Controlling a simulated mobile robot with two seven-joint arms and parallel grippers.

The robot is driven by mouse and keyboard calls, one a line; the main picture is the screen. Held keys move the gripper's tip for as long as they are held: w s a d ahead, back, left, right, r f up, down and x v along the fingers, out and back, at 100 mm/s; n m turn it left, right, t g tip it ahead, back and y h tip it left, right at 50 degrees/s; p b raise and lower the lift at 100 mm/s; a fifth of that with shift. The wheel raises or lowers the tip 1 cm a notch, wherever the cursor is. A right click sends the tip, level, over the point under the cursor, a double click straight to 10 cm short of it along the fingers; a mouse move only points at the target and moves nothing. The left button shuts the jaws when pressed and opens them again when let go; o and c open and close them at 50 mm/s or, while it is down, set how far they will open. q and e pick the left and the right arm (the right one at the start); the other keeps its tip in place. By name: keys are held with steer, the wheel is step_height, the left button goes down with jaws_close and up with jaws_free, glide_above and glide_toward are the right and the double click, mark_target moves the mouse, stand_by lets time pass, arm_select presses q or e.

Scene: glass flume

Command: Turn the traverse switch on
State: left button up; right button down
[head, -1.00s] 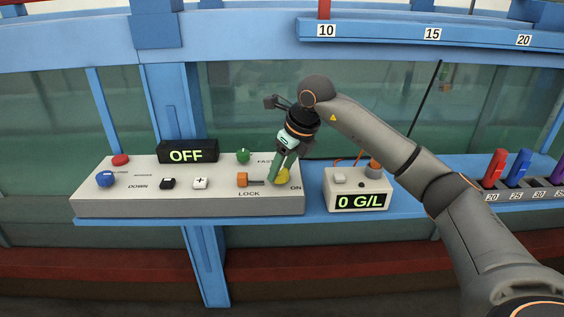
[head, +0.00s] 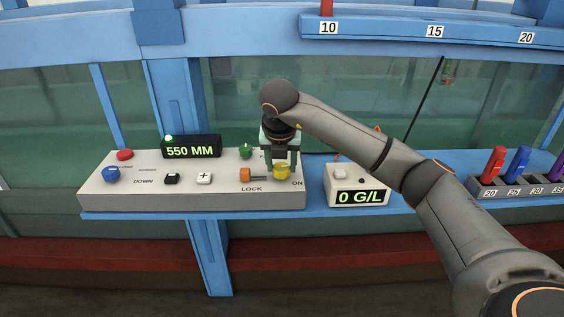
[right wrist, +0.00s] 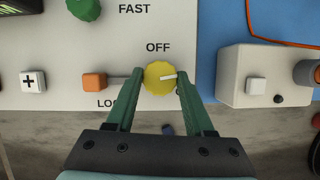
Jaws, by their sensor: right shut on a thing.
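The traverse switch is a round yellow knob (head: 282,172) at the right end of the pale control panel (head: 150,203). My right gripper (head: 281,162) comes down from above, shut on the knob. In the right wrist view the green fingers stand at either side of the yellow knob (right wrist: 158,78). Its white pointer points right, towards the ON label, which a finger mostly hides. The OFF label (right wrist: 158,47) is above the knob. The black display (head: 192,148) reads 550 MM, with a green light lit on top. My left gripper is not in view.
An orange lock slider (head: 245,175) is close left of the knob, a green FAST knob (head: 246,152) behind. A separate box (head: 358,190) reading 0 G/L stands to the right. A rack (head: 520,190) of coloured pieces is further right. The glass wall is behind.

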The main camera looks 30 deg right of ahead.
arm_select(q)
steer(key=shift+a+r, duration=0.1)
arm_select(e)
steer(key=shift+m+h, duration=0.3)
steer(key=shift+m, duration=0.8)
steer(key=shift+g, duration=0.3)
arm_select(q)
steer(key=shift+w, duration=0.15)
arm_select(e)
steer(key=shift+c, duration=1.4)
jaws_free()
steer(key=shift+a+r, duration=0.2)
steer(key=shift+r, duration=0.35)
arm_select(q)
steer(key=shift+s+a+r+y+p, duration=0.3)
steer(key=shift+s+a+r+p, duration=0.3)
steer(key=shift+p, duration=0.55)
arm_select(e)
steer(key=v, duration=1.1)
steer(key=shift+s+r, duration=0.2)
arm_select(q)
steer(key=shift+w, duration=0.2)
